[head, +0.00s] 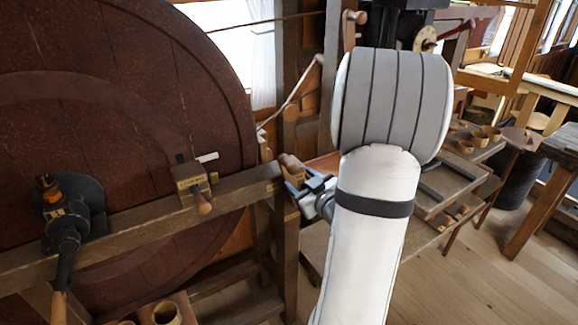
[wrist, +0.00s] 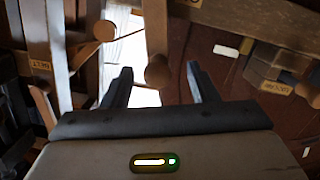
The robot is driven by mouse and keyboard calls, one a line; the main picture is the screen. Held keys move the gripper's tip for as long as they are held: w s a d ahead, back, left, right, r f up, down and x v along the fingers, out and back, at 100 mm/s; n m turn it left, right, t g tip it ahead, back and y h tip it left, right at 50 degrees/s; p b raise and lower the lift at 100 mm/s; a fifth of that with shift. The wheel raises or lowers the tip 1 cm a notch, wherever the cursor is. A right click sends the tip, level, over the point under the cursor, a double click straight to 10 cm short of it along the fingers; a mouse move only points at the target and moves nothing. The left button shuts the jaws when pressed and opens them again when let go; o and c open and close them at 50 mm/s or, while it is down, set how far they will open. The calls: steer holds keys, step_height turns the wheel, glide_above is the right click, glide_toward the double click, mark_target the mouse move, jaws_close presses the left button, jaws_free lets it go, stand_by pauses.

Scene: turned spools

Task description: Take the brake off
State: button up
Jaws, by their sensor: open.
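My gripper (head: 304,190) is open beside the right end of the wheel's beam, partly hidden by my arm in the head view. In the wrist view, a wooden lever ending in a round knob (wrist: 158,72) reaches between the open fingers (wrist: 160,80), which do not visibly grip it. A wooden handle (head: 290,163) shows just above my gripper in the head view. A labelled wooden block (head: 190,180) with a peg and a white rod sits on the beam; it also shows in the wrist view (wrist: 285,68). I cannot read which part is marked as the brake.
A large dark red wheel (head: 110,120) fills the left behind the wooden beam (head: 130,222). A black crank (head: 68,235) with a wooden handle is at its left. Another round knob (wrist: 104,30) stands near my left finger.

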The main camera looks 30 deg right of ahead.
mark_target(290, 165)
steer(key=shift+s+d+r+t, duration=0.15)
steer(key=shift+s+r+t, duration=0.35)
steer(key=shift+t, duration=0.2)
steer(key=w+p, duration=0.2)
steer(key=w, duration=0.5)
steer(key=shift+w, duration=0.25)
jaws_close()
